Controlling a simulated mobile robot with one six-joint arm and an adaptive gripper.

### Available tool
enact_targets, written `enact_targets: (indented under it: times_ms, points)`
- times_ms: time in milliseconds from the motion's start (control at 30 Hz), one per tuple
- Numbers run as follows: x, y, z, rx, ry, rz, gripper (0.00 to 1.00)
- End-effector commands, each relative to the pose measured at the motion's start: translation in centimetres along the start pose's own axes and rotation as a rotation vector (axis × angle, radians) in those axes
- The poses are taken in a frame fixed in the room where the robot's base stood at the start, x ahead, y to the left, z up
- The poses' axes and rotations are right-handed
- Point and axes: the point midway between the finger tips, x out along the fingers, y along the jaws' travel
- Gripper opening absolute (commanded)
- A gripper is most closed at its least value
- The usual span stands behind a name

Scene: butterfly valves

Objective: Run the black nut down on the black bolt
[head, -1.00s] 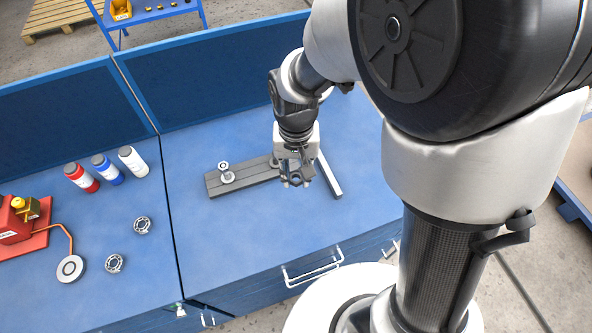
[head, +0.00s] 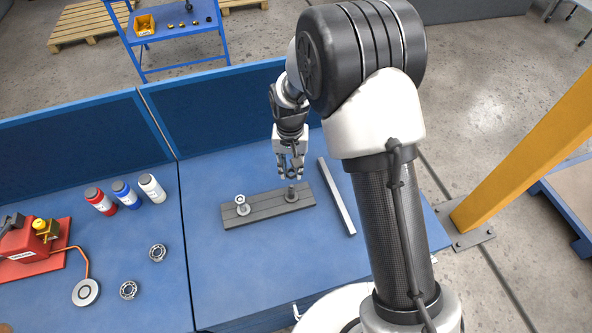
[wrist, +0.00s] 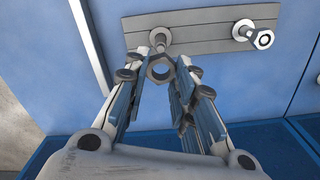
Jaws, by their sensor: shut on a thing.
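A long grey plate (head: 262,209) lies on the blue bench with two upright bolts. The dark bolt (head: 291,193) stands near its right end; in the wrist view it is the bolt (wrist: 160,36) straight ahead. My gripper (head: 291,174) points down, just behind and above this bolt. In the wrist view my gripper (wrist: 160,74) is shut on a dark hex nut (wrist: 160,70) between its fingertips. The nut's open hole shows, and the nut appears apart from the bolt. The other bolt (head: 242,205) carries a pale nut or washer; it shows at right in the wrist view (wrist: 254,37).
A pale bar (head: 337,196) lies right of the plate. Left are three bottles (head: 124,193), two bearing rings (head: 157,253) and a red device (head: 35,250). A raised blue panel (head: 225,107) edges the bench's back. The bench in front of the plate is clear.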

Motion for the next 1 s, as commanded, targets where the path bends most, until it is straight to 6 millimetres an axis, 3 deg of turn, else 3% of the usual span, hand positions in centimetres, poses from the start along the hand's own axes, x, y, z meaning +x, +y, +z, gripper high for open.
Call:
enact_targets:
  times_ms: [267,700,1000]
  points:
    - [1.4,-0.1,-0.2,0.000,-0.001,0.000,0.00]
    - [5.2,-0.1,-0.2,0.000,0.000,0.000,0.00]
    - [5.6,-0.1,-0.2,0.000,0.001,0.000,0.00]
